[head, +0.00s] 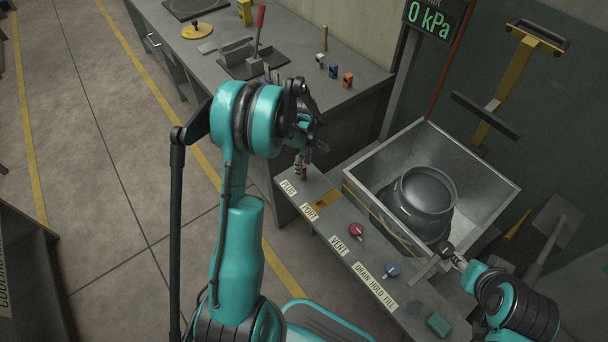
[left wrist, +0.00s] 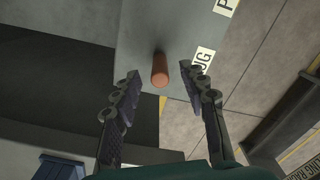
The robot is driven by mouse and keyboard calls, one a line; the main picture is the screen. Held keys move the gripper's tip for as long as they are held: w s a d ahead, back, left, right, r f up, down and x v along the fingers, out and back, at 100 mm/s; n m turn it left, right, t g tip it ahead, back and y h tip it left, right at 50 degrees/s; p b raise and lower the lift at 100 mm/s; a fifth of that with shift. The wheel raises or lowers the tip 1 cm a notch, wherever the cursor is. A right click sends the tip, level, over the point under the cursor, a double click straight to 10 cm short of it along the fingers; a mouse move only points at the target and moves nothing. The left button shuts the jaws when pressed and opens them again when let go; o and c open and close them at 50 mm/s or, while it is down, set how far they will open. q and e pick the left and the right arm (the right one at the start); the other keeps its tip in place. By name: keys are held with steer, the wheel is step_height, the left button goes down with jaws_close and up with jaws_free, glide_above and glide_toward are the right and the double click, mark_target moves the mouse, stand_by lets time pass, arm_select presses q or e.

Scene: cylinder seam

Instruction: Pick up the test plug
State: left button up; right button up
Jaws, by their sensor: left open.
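The test plug (left wrist: 160,68), a small copper-brown cylinder, stands on the grey ledge beside the PLUG label (left wrist: 203,58). In the left wrist view it shows between the open fingertips of my left gripper (left wrist: 160,82), with a gap on both sides. In the head view the plug (head: 303,173) is partly hidden by my left gripper (head: 300,160), which is close above it. Whether the fingertips reach down beside it is unclear. My right gripper (head: 449,254) is by the near corner of the metal tank; its finger opening is too small to judge.
The ledge has a yellow-marked port (head: 326,199), a red vent knob (head: 356,230) and a blue knob (head: 392,269). An open metal tank (head: 489,187) holds a dark grey cylinder (head: 427,193). A workbench (head: 215,80) with small parts stands behind. The gauge (head: 434,17) reads 0 kPa.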

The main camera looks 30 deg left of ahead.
arm_select(q)
step_height(320, 180, down, 2)
steer(key=shift+f+b, duration=0.25)
steer(key=shift+b, duration=0.05)
steer(key=shift+r, duration=0.1)
jaws_close()
steer(key=shift+r, duration=0.1)
